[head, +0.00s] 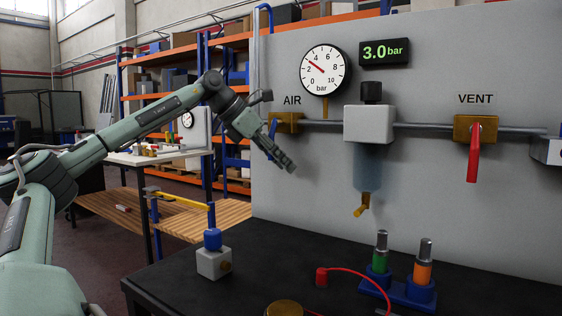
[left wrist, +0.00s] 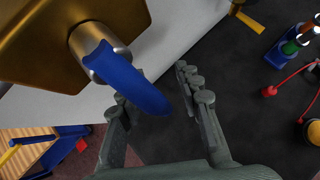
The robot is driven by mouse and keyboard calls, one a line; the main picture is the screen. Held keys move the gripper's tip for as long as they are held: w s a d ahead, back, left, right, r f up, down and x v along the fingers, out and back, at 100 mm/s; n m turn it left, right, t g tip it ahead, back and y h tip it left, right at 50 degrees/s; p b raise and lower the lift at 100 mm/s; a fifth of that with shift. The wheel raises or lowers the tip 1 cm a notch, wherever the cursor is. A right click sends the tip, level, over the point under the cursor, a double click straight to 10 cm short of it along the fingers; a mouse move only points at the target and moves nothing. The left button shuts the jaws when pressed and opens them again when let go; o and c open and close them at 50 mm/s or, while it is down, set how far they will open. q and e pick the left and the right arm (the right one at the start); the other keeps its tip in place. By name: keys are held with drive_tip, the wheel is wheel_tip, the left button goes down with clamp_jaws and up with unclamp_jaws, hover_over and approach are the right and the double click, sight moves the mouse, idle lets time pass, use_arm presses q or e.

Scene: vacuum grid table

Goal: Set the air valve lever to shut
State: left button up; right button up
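The air valve is a brass body (head: 287,122) under the AIR label on the grey panel, and it fills the upper left of the left wrist view (left wrist: 45,45). Its blue lever (left wrist: 130,78) runs from the metal stem down and right in that view. In the head view the lever (head: 272,131) is partly hidden by my left gripper (head: 285,160). My left gripper (left wrist: 160,80) is open, with a finger on either side of the lever's end. I cannot tell whether either finger touches it. My right gripper is not in view.
The gauge (head: 323,69) reads about 3, and the display (head: 385,53) shows 3.0 bar. A filter unit (head: 369,125) and a red VENT lever (head: 473,160), hanging down, are to the right. A white block with a blue top (head: 213,262) stands on the dark table below.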

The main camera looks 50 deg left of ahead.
use_arm(q)
drive_tip(key=v, duration=1.2)
idle(0.6)
